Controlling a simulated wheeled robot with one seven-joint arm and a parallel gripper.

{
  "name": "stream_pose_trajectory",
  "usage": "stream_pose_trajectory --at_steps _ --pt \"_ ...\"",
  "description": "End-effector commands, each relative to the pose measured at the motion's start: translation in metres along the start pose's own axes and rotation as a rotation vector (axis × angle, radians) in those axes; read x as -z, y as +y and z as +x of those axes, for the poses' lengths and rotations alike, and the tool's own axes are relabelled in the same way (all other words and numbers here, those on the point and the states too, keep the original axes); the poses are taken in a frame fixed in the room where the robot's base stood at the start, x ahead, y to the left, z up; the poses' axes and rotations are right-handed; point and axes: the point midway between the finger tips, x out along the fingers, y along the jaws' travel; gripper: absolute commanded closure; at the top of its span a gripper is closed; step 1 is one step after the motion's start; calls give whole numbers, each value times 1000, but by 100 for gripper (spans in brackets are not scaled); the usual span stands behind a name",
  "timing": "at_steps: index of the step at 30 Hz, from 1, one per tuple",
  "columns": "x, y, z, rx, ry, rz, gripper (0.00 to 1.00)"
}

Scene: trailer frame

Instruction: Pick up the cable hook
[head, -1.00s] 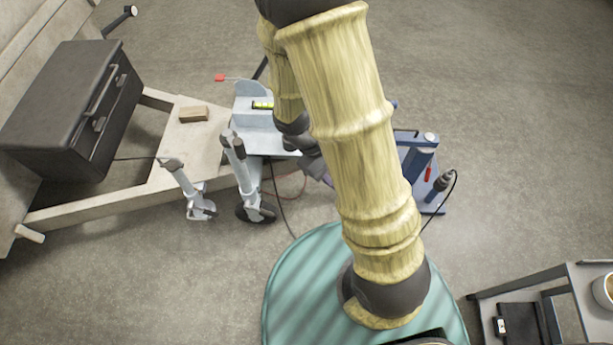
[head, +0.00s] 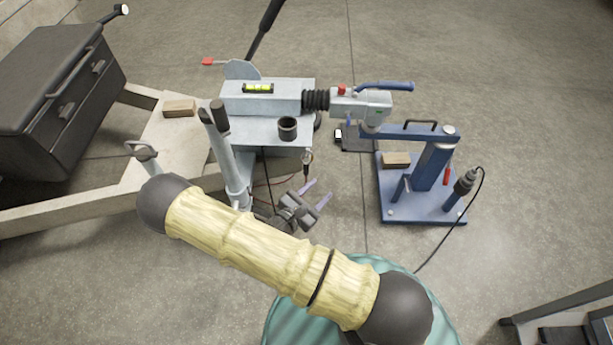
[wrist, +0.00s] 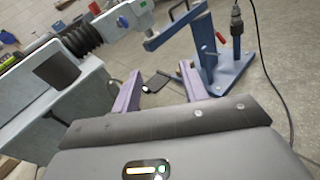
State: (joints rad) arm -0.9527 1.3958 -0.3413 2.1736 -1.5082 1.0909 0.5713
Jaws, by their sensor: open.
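A small hook (head: 307,158), which looks like the cable hook, hangs at the front right corner of the grey trailer drawbar (head: 262,130) in the head view. It sits at the end of a thin cable. My gripper (head: 316,190) is just below and to the right of it in the picture, with two purple fingers spread apart and nothing between them. In the wrist view my gripper (wrist: 160,72) is open and empty, pointing past the drawbar. I cannot clearly make out the hook in the wrist view.
A blue stand (head: 432,165) with a wooden block and a plug (head: 464,183) is to the right. The coupling (head: 360,103) spans between drawbar and stand. A grey jack post (head: 228,160) stands left of my gripper.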

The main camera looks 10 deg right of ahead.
Motion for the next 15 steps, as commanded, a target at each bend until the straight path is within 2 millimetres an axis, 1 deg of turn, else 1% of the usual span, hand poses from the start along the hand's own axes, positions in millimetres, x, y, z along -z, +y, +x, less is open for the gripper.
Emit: stream_pose_trajectory --at_steps 1,2,3,6,7,9,10,12,15 --pt "35 2 -1 -81 -11 -40 56" --pt "48 5 -3 -130 -16 -60 56" --pt "65 10 -5 -195 -22 -85 56" --pt "104 19 -12 -345 -30 -143 56" --pt "114 22 -14 -383 -31 -157 56" --pt "130 26 -19 -454 -31 -181 56" --pt "134 28 -20 -475 -31 -189 56" --pt "140 30 -23 -505 -30 -200 56" --pt "139 31 -24 -514 -30 -202 56"
